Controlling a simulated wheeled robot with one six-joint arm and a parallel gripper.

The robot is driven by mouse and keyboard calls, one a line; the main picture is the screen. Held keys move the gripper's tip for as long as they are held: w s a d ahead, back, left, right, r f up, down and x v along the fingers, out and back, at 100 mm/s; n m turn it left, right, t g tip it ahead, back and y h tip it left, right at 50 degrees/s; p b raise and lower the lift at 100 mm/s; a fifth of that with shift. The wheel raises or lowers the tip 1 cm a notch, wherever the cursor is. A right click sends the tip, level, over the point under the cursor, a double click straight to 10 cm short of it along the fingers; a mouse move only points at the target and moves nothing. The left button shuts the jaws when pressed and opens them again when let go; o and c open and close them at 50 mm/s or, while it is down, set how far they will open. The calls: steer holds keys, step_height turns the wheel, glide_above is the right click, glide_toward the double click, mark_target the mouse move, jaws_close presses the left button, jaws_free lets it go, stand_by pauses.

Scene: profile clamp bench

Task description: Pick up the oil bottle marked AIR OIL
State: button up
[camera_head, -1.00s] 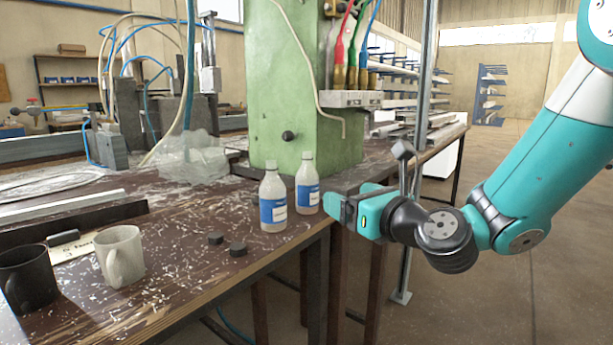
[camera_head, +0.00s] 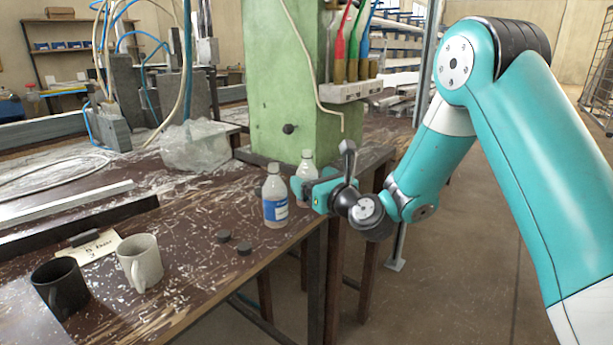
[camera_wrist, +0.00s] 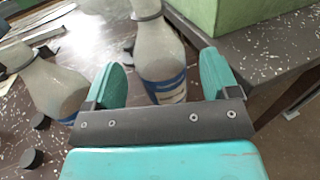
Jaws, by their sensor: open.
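Two pale bottles with blue and white labels stand upright on the bench. The left bottle (camera_head: 275,199) stands nearer the front edge; it also shows at the left of the wrist view (camera_wrist: 45,83). The right bottle (camera_head: 306,166) stands behind it, its lower part partly hidden by my gripper (camera_head: 303,190). In the wrist view, my gripper (camera_wrist: 165,80) is open, with one finger on each side of the right bottle (camera_wrist: 160,52). I cannot tell whether a finger touches it. The label wording is not readable on either bottle.
A green machine column (camera_head: 292,85) stands close behind the bottles. Two small dark discs (camera_head: 244,248) lie in front. A white mug (camera_head: 140,262), a dark mug (camera_head: 60,288) and a card (camera_head: 95,245) are at left. The bench's front edge is near.

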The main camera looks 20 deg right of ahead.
steer(key=shift+p+x, duration=0.45)
steer(key=shift+x, duration=0.7)
steer(key=shift+w, duration=0.2)
steer(key=c, duration=1)
steer(key=shift+c, duration=0.2)
steer(key=shift+r, duration=0.1)
